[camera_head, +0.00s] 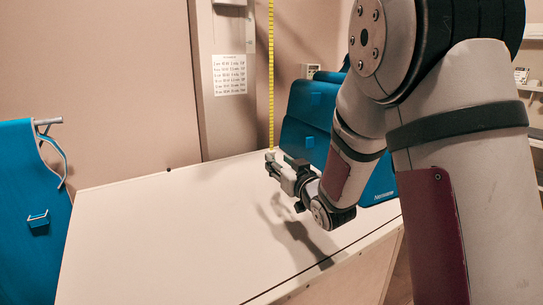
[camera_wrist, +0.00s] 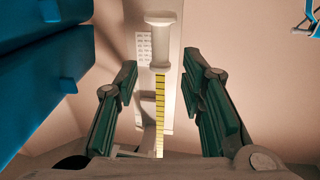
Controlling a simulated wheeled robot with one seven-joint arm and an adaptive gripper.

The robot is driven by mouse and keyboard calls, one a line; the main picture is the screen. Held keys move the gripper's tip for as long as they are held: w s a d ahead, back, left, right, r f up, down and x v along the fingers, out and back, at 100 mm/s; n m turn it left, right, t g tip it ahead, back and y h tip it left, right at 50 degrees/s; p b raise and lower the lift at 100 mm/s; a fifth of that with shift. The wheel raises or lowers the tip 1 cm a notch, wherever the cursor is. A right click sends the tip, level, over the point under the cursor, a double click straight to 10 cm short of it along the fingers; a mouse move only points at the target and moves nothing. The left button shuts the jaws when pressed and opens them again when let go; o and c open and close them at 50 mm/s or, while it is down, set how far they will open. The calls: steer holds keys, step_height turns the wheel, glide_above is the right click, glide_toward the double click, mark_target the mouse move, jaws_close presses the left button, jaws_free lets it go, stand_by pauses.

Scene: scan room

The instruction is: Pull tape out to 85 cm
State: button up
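A yellow measuring tape (camera_head: 271,75) with dark marks hangs straight down from above the picture in the head view. Its lower end is hidden near my gripper (camera_head: 272,162). In the wrist view the yellow tape (camera_wrist: 159,115) runs to a white spool-shaped handle (camera_wrist: 161,42) with wide ends. My gripper (camera_wrist: 161,70) is open there. Its two green-padded fingers stand on either side of the tape and handle, with gaps on both sides. Neither finger visibly touches them.
A white table (camera_head: 165,225) lies below my gripper, mostly bare. A blue padded piece (camera_head: 308,115) stands close behind and right of my gripper. A printed sheet (camera_head: 229,75) is on the wall column. A blue chair-like thing (camera_head: 28,200) stands at the left.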

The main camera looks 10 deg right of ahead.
mark_target(272, 154)
steer(key=w, duration=0.3)
steer(key=w+a, duration=0.1)
steer(key=w, duration=0.1)
steer(key=shift+w, duration=0.35)
jaws_close()
